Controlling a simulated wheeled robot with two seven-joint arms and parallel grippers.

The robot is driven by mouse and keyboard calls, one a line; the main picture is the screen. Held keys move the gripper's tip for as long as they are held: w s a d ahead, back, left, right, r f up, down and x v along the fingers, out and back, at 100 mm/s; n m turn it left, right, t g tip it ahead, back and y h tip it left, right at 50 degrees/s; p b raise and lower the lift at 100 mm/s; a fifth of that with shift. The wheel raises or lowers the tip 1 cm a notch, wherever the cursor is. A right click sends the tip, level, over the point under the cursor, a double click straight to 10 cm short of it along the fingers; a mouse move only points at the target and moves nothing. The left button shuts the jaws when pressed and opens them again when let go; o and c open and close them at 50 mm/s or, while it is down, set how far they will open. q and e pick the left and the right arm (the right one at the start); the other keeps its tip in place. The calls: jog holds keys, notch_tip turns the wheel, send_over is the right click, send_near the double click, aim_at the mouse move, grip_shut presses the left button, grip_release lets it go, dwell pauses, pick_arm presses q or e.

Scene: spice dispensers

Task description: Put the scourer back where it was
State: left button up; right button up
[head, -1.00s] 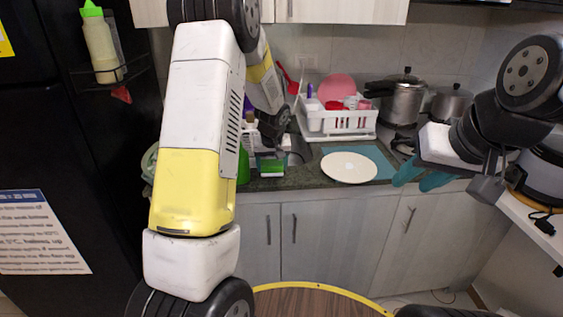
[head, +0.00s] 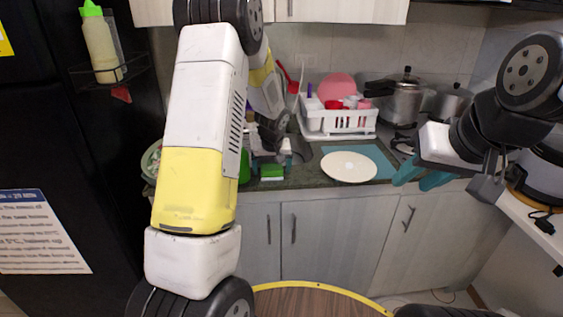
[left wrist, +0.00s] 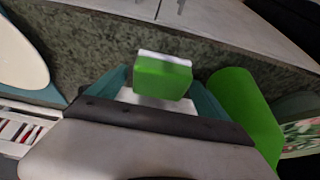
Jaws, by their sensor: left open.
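The scourer, a green block with a white layer, lies on the dark counter near its front edge in the head view (head: 271,172). It also shows in the left wrist view (left wrist: 163,78), green face towards the camera. My left gripper (head: 273,162) is open just above and around it. Its teal fingers stand on either side of the scourer in the left wrist view (left wrist: 162,85), with gaps showing. My right gripper (head: 421,178) is at the right, empty, its teal fingers apart in front of the counter edge.
A green cylinder (left wrist: 243,105) stands close beside the left gripper's finger. A white plate (head: 348,167) lies on a blue mat to the right. A white dish rack (head: 340,121) and pots (head: 404,100) stand behind. The counter's front edge is close to the scourer.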

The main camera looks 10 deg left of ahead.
pick_arm(q)
jog(key=s+d+r+m+h, duration=0.1)
jog(key=s+d+r+h, duration=0.1)
jog(key=s+r, duration=1.6)
jog(key=s+d+r+m+t, duration=0.1)
jog(key=s+r, duration=0.1)
jog(key=s, duration=0.5)
jog(key=s+d+r+m+h, duration=0.1)
jog(key=s+r, duration=0.2)
jog(key=s, duration=0.5)
jog(key=shift+d+r+m+t, duration=0.3)
jog(key=shift+d+m+t, duration=0.1)
